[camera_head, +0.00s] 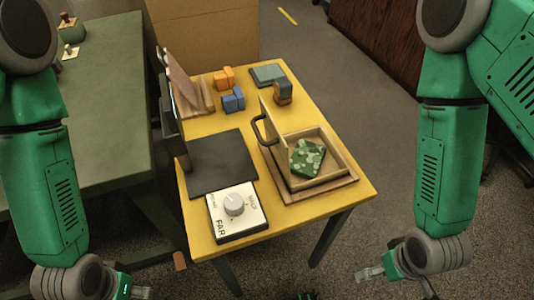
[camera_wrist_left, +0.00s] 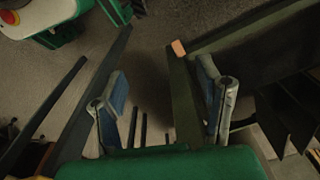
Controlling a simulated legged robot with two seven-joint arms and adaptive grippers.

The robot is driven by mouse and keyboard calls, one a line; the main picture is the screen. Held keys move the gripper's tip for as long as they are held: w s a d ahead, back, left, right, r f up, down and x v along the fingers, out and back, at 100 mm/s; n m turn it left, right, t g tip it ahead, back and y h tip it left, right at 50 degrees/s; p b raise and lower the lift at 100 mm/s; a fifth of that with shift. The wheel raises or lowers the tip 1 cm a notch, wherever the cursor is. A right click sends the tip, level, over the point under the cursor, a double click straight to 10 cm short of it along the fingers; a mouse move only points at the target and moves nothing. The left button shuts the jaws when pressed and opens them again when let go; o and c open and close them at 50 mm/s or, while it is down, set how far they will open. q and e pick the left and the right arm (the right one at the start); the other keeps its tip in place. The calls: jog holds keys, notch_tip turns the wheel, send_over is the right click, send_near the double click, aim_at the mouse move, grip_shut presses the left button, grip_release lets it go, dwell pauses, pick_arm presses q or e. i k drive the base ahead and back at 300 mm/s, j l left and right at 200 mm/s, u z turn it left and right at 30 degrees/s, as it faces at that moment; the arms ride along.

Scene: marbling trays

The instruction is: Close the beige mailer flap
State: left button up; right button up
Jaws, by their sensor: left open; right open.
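A beige box (camera_head: 318,178), which looks like the mailer, sits on the right part of the yellow table. Its flap (camera_head: 271,128) stands upright along the left side, with a black handle (camera_head: 258,130) on its outer face. A green patterned square (camera_head: 307,157) lies inside the box. My left gripper (camera_head: 138,292) is low at the bottom left, off the table, and partly cut off. In the left wrist view its two fingers (camera_wrist_left: 165,105) are apart with nothing between them. My right gripper (camera_head: 368,273) is open and empty, below and right of the table's front corner.
On the yellow table (camera_head: 283,222) are a white dial box (camera_head: 236,211), a dark hinged case (camera_head: 222,162) with its lid up, orange blocks (camera_head: 224,79), blue blocks (camera_head: 233,100) and a wooden stand (camera_head: 197,100). A green table (camera_head: 105,115) stands close on the left.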

aim_at(278, 145)
jog(key=i+j+z, duration=0.1)
jog(key=z, duration=0.15)
jog(key=j+z, duration=0.25)
jog(key=k+j+z, duration=0.2)
jog(key=k+j, duration=0.2)
